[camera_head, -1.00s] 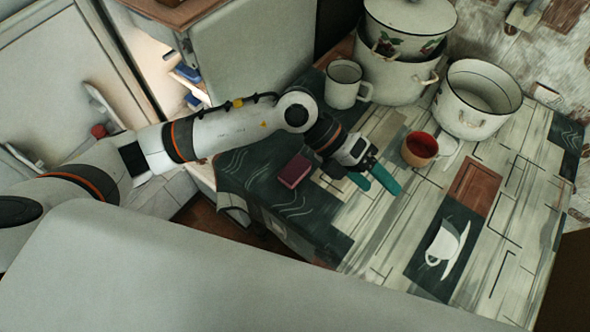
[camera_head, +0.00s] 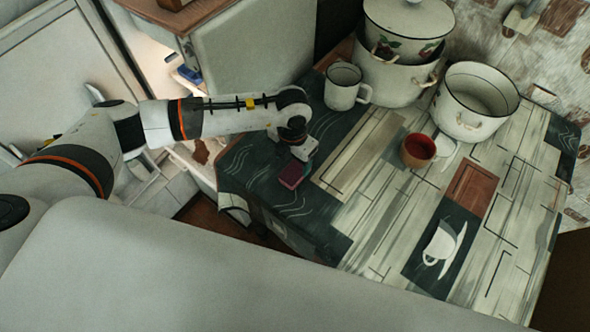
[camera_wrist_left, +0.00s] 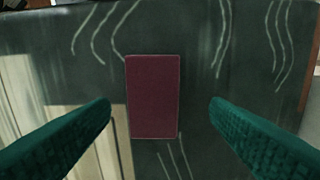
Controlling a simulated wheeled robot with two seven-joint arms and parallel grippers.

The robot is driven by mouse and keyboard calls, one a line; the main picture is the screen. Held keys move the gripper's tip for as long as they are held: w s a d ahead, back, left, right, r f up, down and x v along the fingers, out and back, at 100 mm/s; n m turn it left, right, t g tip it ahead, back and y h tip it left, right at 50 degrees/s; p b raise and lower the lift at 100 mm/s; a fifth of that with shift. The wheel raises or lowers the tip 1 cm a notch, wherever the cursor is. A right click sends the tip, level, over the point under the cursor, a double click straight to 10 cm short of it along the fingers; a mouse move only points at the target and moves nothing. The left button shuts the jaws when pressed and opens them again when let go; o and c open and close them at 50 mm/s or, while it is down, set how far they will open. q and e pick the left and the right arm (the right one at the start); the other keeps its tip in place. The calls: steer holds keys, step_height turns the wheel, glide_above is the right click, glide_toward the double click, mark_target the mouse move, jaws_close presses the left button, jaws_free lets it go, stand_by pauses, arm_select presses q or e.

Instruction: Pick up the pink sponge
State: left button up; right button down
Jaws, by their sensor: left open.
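The pink sponge (camera_head: 291,174) is a small dark pink block lying on the dark green part of the tabletop, near the table's left side. In the left wrist view the sponge (camera_wrist_left: 153,97) lies flat between and beyond the two green fingers, with space on both sides. My left gripper (camera_wrist_left: 160,108) is open and empty, pointing down at it. In the head view the left wrist is directly above the sponge and its fingers are mostly hidden. My right gripper is not in view.
A white mug (camera_head: 342,88), a large lidded pot (camera_head: 399,75) and a white pot (camera_head: 474,100) stand at the back. A red-brown cup (camera_head: 418,150) stands mid-table. The table (camera_head: 385,222) is clear towards the front, apart from printed pictures.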

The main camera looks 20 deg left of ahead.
mark_target(295, 169)
arm_select(q)
steer(key=f, duration=0.3)
steer(key=f+p, duration=0.1)
steer(key=f, duration=0.1)
steer(key=shift+s+d, duration=0.1)
steer(key=shift+d, duration=0.2)
steer(key=shift+r, duration=0.1)
steer(key=c, duration=1.1)
